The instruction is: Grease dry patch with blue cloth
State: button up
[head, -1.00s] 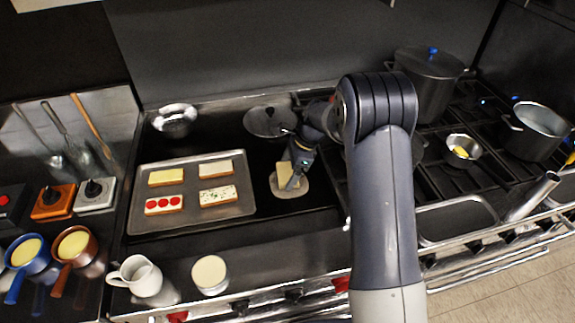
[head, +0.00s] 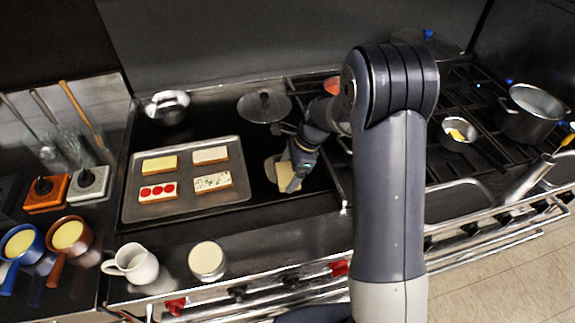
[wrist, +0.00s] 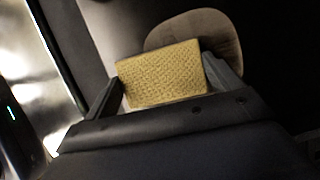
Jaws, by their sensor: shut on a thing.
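My gripper (wrist: 165,88) is shut on a yellow textured pad or folded cloth (wrist: 160,73); the cloth it holds looks yellow, not blue. In the head view my gripper (head: 294,180) points down at the dark griddle with the yellow cloth (head: 286,171) low at its tips. A pale greyish-brown round patch (head: 270,167) lies on the griddle, partly covered by the cloth and showing at its upper left. In the wrist view the patch (wrist: 215,32) shows beyond the cloth. Whether the cloth presses on the surface is hard to tell.
A tray (head: 190,216) with several topped bread slices lies left of the patch. A round lid (head: 264,106) and a steel bowl (head: 167,106) stand behind. A white mug (head: 134,263) and a cream-topped cup (head: 207,261) stand in front. Pots stand on the right burners.

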aim_at(278, 167)
jog(key=shift+s+d, duration=0.15)
jog(key=shift+s, duration=0.75)
jog(key=shift+s+a, duration=0.15)
jog(key=shift+a, duration=0.75)
jog(key=shift+w+a+r+p, duration=0.15)
jog(key=shift+w+p, duration=0.15)
jog(key=shift+w, duration=0.45)
jog(key=shift+w+a+f+p, duration=0.1)
jog(key=shift+w+a+p, duration=0.15)
jog(key=shift+w, duration=0.5)
jog(key=shift+w+a+r+p, duration=0.1)
jog(key=shift+w+p, duration=0.2)
jog(key=shift+w, duration=0.45)
jog(key=shift+w+a+f+p, duration=0.1)
jog(key=shift+w+a+p, duration=0.1)
jog(key=shift+w, duration=0.9)
jog(key=shift+w+a+f+p, duration=0.1)
jog(key=shift+w+a+p, duration=0.15)
jog(key=shift+w, duration=0.85)
jog(key=shift+w+a+p, duration=0.2)
jog(key=shift+w, duration=0.9)
jog(key=shift+r+p, duration=1.05)
jog(key=shift+r, duration=1.95)
